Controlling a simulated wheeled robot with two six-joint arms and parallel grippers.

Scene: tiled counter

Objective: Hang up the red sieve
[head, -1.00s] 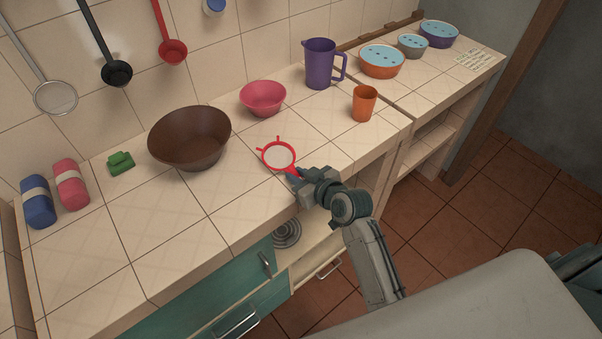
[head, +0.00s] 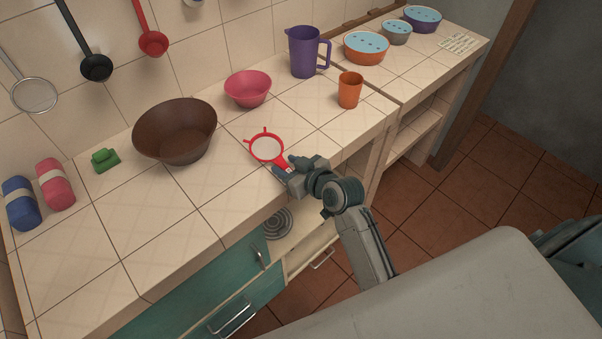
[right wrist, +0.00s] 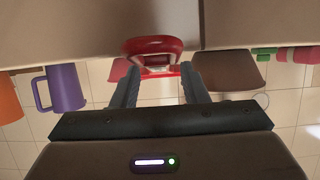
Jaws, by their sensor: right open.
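The red sieve (head: 266,147), with a round rim and pale mesh, lies on the tiled counter near its front edge. Its short handle points toward my right gripper (head: 290,168). In the right wrist view the sieve's red handle end (right wrist: 155,46) shows close, just beyond and between the two fingertips of my right gripper (right wrist: 162,80). The fingers are apart, with nothing clamped between them. A black ladle (head: 96,67), a red ladle (head: 153,42) and a mesh strainer (head: 35,95) hang on the tiled wall. My left gripper is not in view.
A brown bowl (head: 176,132) and a pink bowl (head: 248,88) stand behind the sieve. A purple jug (head: 303,52) and an orange cup (head: 350,90) stand to the right. A green item (head: 105,160) and blue and pink rolls lie left. The front-left counter is clear.

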